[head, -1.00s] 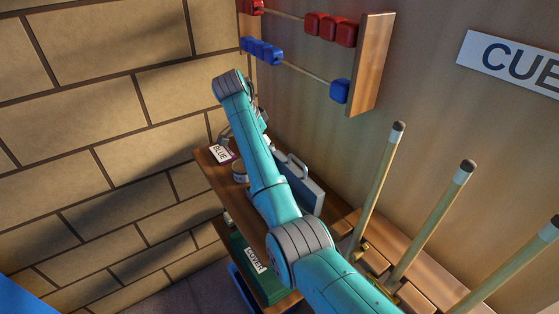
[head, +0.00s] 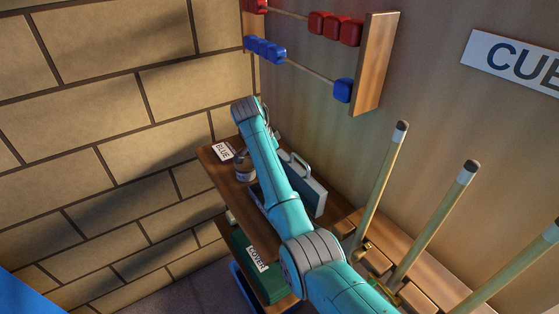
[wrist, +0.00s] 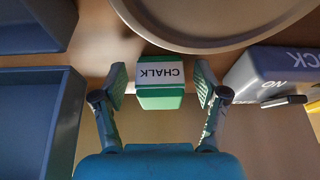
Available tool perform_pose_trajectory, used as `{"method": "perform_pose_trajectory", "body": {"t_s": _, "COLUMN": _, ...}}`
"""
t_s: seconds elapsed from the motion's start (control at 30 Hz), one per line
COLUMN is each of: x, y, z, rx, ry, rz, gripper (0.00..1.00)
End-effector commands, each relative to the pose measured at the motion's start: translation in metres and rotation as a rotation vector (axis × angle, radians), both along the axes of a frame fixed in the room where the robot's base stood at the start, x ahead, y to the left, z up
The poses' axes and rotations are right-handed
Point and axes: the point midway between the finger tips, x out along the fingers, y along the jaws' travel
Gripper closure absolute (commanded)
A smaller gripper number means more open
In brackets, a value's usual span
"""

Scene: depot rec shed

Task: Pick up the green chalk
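The green chalk (wrist: 160,98) is a small green block with a white label reading CHALK, upside down in the wrist view. It sits between the two fingers of my gripper (wrist: 160,82). The fingers are open, one on each side, with a visible gap between each pad and the block. In the head view my teal arm reaches over the wooden shelf, and the gripper and the chalk are hidden behind it.
In the wrist view a round grey rim (wrist: 215,45) is just beyond the chalk. A blue-grey tray (wrist: 75,120) lies left and a grey box (wrist: 262,75) right. In the head view a case (head: 308,190), a tin (head: 245,170) and upright cues (head: 435,220) stand nearby.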

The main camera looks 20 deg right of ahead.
Motion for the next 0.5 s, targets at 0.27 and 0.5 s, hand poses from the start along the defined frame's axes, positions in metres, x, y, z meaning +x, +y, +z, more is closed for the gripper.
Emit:
{"method": "perform_pose_trajectory", "body": {"t_s": 0.27, "x": 0.0001, "y": 0.0001, "z": 0.0004, "rx": 0.000, "ry": 0.000, "rz": 0.000, "gripper": 0.90}}
{"method": "perform_pose_trajectory", "body": {"t_s": 0.5, "x": 0.0003, "y": 0.0001, "z": 0.0024, "rx": -0.001, "ry": -0.001, "rz": 0.000, "gripper": 0.90}}
